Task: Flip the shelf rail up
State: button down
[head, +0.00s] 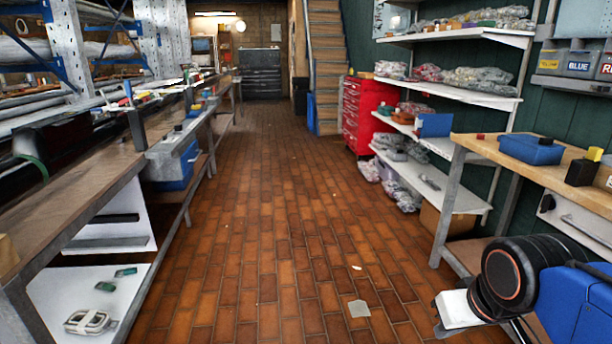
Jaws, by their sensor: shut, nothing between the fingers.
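No separate hinged rail can be made out on the white shelves (462,94) along the right wall, so I cannot tell which part is the shelf rail or how it stands. The shelves carry several bagged items, and their pale front edges show. My gripper (441,315) is at the lower right, a small pale end beyond the black wrist joint of my blue arm. It is shut and empty, in front of the wooden bench and well apart from the shelves. Its fingers are small and partly hidden.
A wooden bench (476,150) with a blue bin (531,150) stands at the right. A red drawer cabinet (366,115) stands beyond the shelves. A long bench (75,222) runs along the left. The brick floor (262,205) between is mostly clear, with a few scraps.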

aim_at(426, 93)
jog(key=i+u, duration=0.2)
jog(key=i, duration=1.45)
jog(key=i+j+z, duration=0.15)
jog(key=i+z, duration=0.3)
jog(key=i, duration=0.2)
jog(key=i+j+z, duration=0.5)
jog(key=i, duration=0.15)
jog(key=i+j+z, duration=0.95)
jog(key=j, duration=0.4)
